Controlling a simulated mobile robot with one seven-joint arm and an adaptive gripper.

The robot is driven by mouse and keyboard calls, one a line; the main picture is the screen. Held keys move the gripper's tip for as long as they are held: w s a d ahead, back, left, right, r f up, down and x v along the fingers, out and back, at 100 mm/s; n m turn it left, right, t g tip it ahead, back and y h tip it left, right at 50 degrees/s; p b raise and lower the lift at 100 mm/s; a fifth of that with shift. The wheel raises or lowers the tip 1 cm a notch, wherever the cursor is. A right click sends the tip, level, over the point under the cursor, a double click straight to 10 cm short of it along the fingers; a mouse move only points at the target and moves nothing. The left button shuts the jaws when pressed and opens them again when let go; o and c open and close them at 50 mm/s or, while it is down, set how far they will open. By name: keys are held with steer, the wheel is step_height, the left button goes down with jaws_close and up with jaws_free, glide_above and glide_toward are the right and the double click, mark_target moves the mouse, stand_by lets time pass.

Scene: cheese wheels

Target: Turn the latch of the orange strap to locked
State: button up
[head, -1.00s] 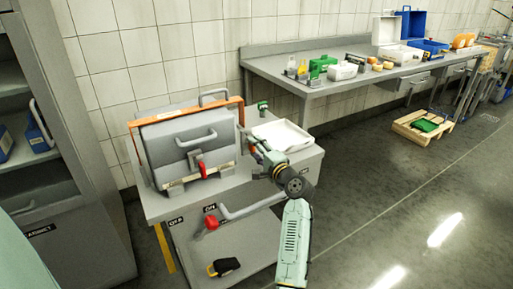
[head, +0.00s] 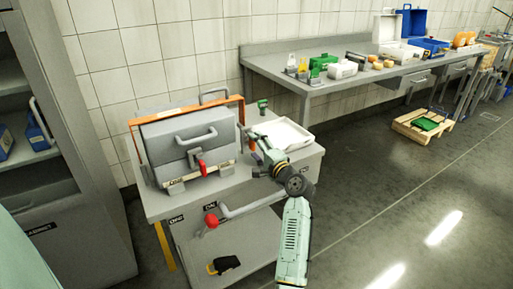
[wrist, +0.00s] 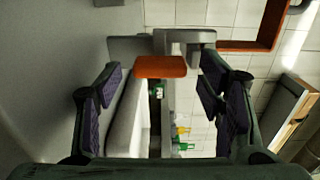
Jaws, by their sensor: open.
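The orange strap (head: 188,111) runs over the grey case (head: 187,145) and down its right side. An orange latch tab (wrist: 160,67) shows in the wrist view on a grey mount; it also shows beside the fingers in the head view (head: 252,146). My gripper (wrist: 160,100) is open, one finger on each side of the tab's line, with the tab just beyond the fingertips and apart from them. In the head view my gripper (head: 257,153) is at the case's right side. The latch's lock marking cannot be read.
A white tray (head: 296,144) lies on the cart right of the case. A red handle (head: 202,168) hangs on the case front, and a red-knobbed lever (head: 212,220) is below. A long steel bench (head: 350,88) holds bottles and boxes.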

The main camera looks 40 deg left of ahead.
steer(key=v, duration=1.2)
